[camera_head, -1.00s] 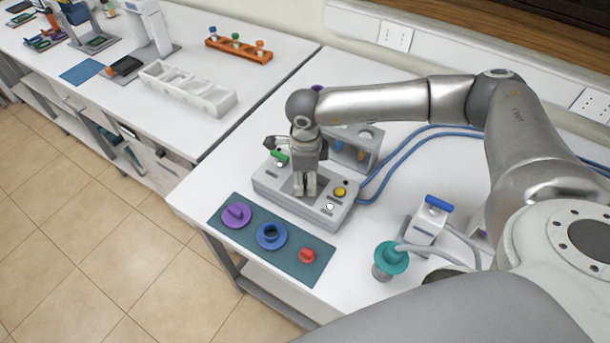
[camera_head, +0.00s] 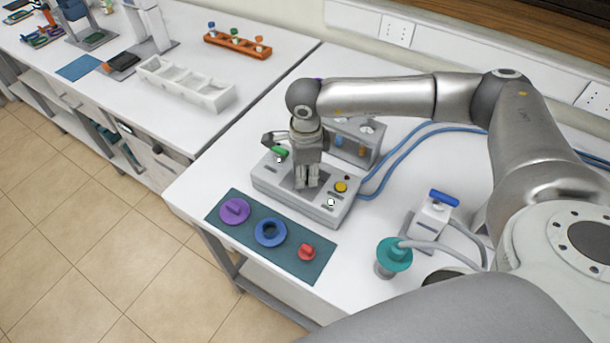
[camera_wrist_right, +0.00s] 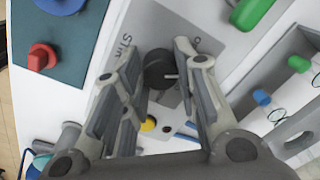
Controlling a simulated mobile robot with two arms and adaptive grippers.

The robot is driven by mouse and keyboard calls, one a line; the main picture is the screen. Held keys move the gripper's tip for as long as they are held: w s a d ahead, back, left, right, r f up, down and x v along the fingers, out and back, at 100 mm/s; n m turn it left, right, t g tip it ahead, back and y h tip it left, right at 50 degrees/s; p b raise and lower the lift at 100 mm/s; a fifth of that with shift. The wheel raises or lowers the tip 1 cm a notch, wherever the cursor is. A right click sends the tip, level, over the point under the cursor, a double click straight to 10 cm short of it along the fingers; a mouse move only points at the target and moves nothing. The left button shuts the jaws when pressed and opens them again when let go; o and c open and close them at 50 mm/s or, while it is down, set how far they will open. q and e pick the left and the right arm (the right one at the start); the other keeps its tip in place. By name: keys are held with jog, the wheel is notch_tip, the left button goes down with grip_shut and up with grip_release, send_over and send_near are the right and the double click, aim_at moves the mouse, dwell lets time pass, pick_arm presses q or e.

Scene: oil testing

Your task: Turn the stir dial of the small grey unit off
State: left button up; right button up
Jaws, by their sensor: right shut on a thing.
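The small grey unit (camera_head: 270,185) sits on the white bench, with a green piece, a yellow button and a white button on top. Its dark round dial (camera_wrist_right: 160,70) shows in the right wrist view with a pale pointer line, between my right fingers. My right gripper (camera_head: 306,185) points down over the middle of the unit and hides the dial in the head view. My left gripper is not in view.
A teal mat (camera_head: 290,262) with purple, blue and red pieces lies in front of the unit. A grey tube rack (camera_head: 358,150) stands close behind it. Blue cables run to the right. A teal-topped fixture (camera_head: 394,253) and a blue-handled valve unit (camera_head: 432,220) stand at right.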

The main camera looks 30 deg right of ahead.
aim_at(307, 176)
jog(key=n+b, duration=0.2)
jog(key=b, duration=0.1)
jog(key=n+b, duration=0.2)
jog(key=b, duration=0.1)
jog(key=shift+w+f+n, duration=0.1)
jog(key=shift+f+n, duration=0.1)
jog(key=shift+n, duration=0.1)
jog(key=shift+r+n+b, duration=0.25)
jog(key=shift+n+b, duration=0.55)
jog(key=shift+b, duration=0.15)
jog(key=o, duration=1.1)
jog(key=shift+c, duration=0.2)
notch_tip(307, 176, up, 12)
jog(key=shift+s, duration=0.35)
jog(key=shift+d, duration=0.1)
